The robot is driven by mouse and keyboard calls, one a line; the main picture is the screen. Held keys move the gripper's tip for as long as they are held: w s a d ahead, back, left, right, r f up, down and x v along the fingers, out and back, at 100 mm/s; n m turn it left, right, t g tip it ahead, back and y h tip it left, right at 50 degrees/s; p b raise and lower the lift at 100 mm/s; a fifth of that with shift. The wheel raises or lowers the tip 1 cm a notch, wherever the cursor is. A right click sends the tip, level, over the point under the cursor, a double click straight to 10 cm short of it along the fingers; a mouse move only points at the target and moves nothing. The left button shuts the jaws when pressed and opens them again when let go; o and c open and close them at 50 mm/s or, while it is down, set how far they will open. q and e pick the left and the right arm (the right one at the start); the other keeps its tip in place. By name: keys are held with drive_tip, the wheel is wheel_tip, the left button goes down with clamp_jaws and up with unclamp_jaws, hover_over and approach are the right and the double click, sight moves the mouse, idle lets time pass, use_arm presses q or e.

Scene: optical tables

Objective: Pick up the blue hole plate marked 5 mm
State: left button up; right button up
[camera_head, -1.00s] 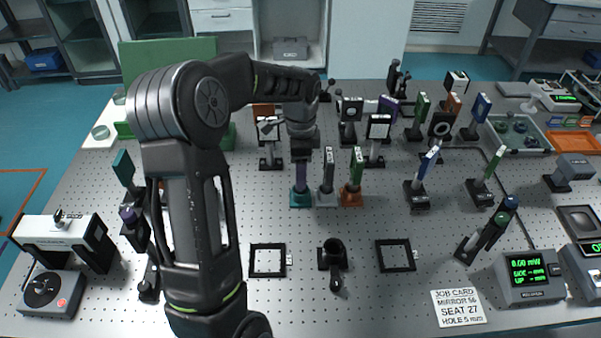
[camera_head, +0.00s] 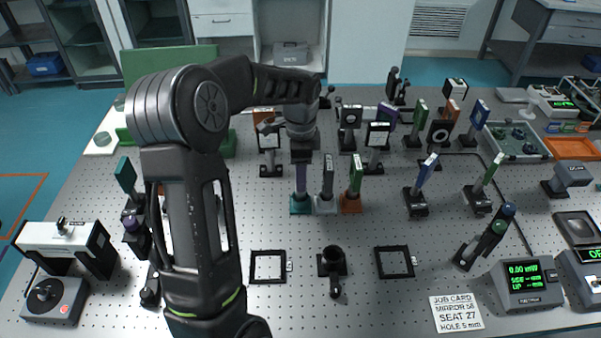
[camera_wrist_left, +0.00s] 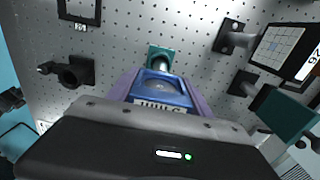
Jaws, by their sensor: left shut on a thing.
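My left gripper (camera_head: 302,160) points down over a purple-blue upright plate (camera_head: 301,180), which stands at a teal base (camera_head: 300,205) in the middle of the table. The left wrist view shows a blue plate (camera_wrist_left: 162,90) with a round hole and a white label, with purple surfaces on both sides. The label is too small and foreshortened to read. My left gripper is shut on this plate. The teal base (camera_wrist_left: 160,54) shows beyond it; I cannot tell whether the plate is clear of it. My right gripper is out of view.
Close to the right stand a grey plate (camera_head: 327,178) and a green plate (camera_head: 355,178) on an orange base. Black square frames (camera_head: 268,281) (camera_head: 410,276) and a black post holder (camera_head: 332,268) lie in front. The job card (camera_head: 456,313) reads hole 5 mm.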

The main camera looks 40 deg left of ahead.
use_arm(q)
wheel_tip(320, 180, up, 8)
drive_tip(key=shift+r, duration=0.1)
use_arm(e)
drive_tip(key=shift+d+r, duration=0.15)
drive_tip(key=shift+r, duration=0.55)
